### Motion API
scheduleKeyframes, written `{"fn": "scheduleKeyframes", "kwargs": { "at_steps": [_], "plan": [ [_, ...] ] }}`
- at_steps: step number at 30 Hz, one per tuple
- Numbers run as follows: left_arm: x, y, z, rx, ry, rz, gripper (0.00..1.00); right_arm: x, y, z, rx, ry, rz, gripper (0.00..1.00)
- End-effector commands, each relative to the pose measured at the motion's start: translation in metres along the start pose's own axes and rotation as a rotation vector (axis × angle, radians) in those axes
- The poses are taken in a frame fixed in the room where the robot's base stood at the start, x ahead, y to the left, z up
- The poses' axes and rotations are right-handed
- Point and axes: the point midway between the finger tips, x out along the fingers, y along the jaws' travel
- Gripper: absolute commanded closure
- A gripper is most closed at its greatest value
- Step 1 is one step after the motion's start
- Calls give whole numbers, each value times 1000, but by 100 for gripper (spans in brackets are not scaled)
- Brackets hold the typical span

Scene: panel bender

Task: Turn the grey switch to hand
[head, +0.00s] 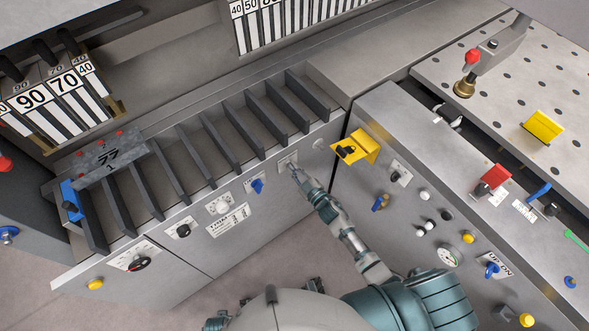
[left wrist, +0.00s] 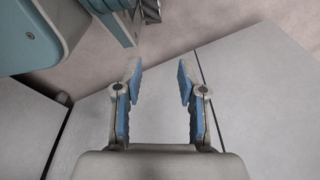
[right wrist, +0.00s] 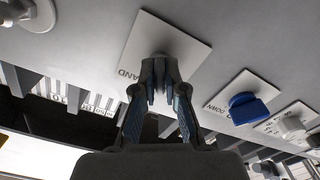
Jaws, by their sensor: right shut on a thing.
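The grey switch is on a pale plate (head: 287,160) on the front panel, right of a blue knob. In the right wrist view its plate (right wrist: 190,45) carries lettering that reads partly as "AND". My right gripper (head: 297,174) is at this plate, and its fingers (right wrist: 160,75) are closed together on the grey switch. The fingers hide most of the switch, so I cannot tell which way it points. My left gripper (left wrist: 158,80) is open and empty, with blue finger pads, above the floor and grey panels.
The blue knob (head: 257,186) sits close left of the switch, and also shows in the right wrist view (right wrist: 247,108). A yellow bracket (head: 360,147) with a black knob projects at the right. Black dividers (head: 222,145) line the ledge above.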

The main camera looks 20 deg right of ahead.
Motion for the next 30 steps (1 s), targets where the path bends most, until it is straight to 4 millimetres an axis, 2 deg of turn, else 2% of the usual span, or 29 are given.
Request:
{"fn": "scheduleKeyframes", "kwargs": {
  "at_steps": [6,11,14,30],
  "plan": [
    [-1,16,2,2,-1,21,60,1,5,-3,5,5,7,100],
    [0,17,8,1,-2,22,60,1,5,-4,43,5,7,100],
    [7,9,22,3,-17,12,60,1,5,-5,92,6,6,100],
    [25,10,86,13,-43,13,60,1,5,-5,562,7,4,100]
  ]
}}
